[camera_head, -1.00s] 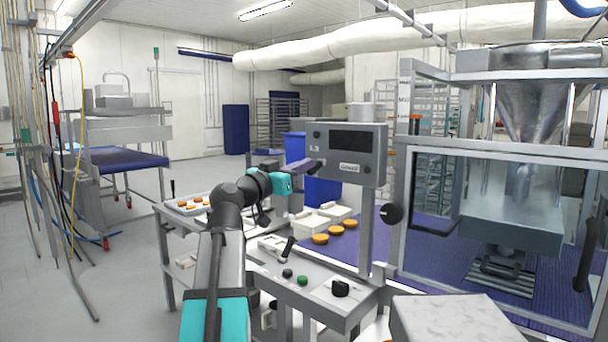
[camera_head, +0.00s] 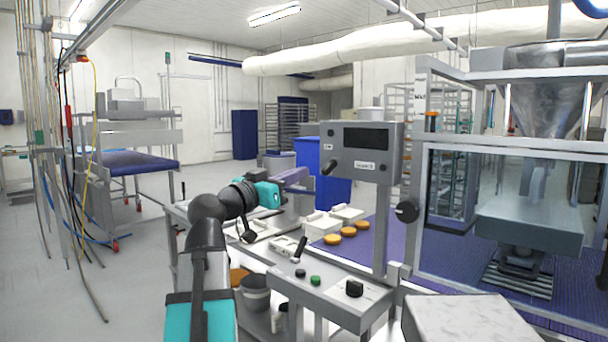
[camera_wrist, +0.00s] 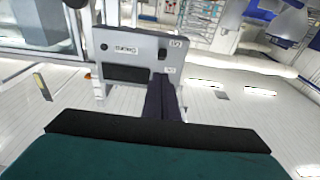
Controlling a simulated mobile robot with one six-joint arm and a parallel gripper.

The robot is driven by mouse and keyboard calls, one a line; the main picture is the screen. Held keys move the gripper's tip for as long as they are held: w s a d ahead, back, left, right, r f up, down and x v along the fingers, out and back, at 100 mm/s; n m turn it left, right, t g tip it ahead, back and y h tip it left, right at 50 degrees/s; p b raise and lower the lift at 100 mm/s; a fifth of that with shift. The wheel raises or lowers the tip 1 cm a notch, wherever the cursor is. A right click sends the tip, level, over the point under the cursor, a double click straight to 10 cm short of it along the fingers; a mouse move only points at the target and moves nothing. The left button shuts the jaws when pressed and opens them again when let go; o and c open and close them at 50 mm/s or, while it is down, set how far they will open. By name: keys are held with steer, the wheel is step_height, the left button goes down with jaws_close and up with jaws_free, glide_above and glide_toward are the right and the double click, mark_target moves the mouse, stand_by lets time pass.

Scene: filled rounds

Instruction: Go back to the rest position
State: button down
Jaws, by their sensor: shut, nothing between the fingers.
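My gripper (camera_head: 308,174) shows in the head view at the end of my black and teal arm, its purple fingers to the left of the grey control panel (camera_head: 385,165). In the wrist view my gripper (camera_wrist: 160,84) has its dark fingers together and empty, pointing toward the panel (camera_wrist: 137,48), which appears upside down. I cannot tell the exact gap between fingertips and panel. The gripper holds nothing.
Several orange-brown rounds (camera_head: 348,232) lie on the purple belt (camera_head: 372,252) beside white blocks. A lower control box (camera_head: 318,290) with knobs stands in front. A blue bin (camera_head: 332,190) is behind. A framed machine (camera_head: 528,215) fills the right; open floor (camera_head: 130,275) lies left.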

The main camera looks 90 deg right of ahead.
steer(key=shift+w+a+f, duration=0.15)
steer(key=shift+w+a, duration=0.3)
steer(key=shift+a, duration=0.05)
